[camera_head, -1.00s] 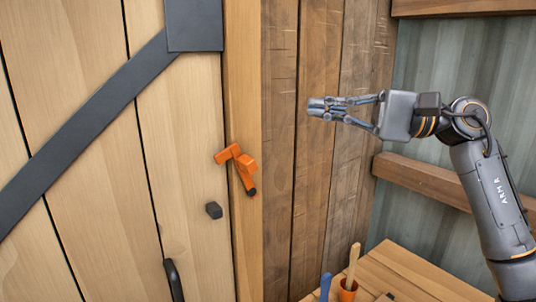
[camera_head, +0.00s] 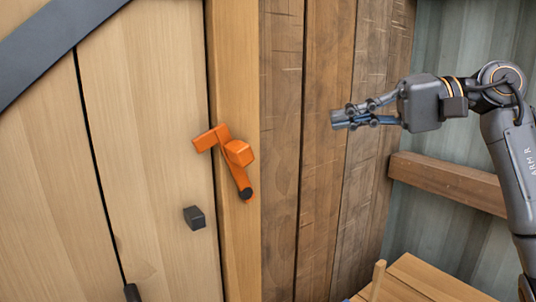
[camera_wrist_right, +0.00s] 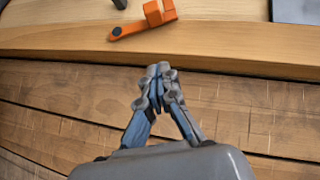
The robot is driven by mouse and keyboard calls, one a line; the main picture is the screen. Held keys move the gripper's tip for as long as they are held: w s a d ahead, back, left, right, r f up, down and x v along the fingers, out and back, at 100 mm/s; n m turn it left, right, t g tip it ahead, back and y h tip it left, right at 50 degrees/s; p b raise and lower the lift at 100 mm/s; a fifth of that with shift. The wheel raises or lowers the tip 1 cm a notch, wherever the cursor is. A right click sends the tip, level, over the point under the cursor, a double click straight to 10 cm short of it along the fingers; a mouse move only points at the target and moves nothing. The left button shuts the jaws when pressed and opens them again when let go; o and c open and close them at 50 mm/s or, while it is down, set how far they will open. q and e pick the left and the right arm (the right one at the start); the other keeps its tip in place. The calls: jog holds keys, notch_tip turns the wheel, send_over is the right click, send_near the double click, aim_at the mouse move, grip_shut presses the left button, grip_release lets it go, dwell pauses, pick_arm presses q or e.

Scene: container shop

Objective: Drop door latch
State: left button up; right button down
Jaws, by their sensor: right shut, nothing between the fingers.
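The orange door latch (camera_head: 231,159) is mounted on the light wooden door post, its arm tilted, with a black round end at its lower right. An orange block at its upper left reaches toward the door. A dark square catch (camera_head: 194,217) sits on the door (camera_head: 150,130) below and left of the latch. My right gripper (camera_head: 335,119) is shut and empty, to the right of the latch and apart from it, in front of the dark plank wall. The right wrist view shows the gripper (camera_wrist_right: 158,75) with fingertips together and the latch (camera_wrist_right: 145,20) beyond them. My left gripper is not in view.
A horizontal beam (camera_head: 447,182) crosses the corrugated wall. The space between gripper and latch looks clear.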

jog(key=s+p+x, duration=0.2)
jog(key=p+x, duration=0.3)
jog(key=x, duration=0.8)
jog(key=shift+s+f, duration=0.35)
jog(key=shift+s, duration=0.35)
jog(key=shift+w+a, duration=0.1)
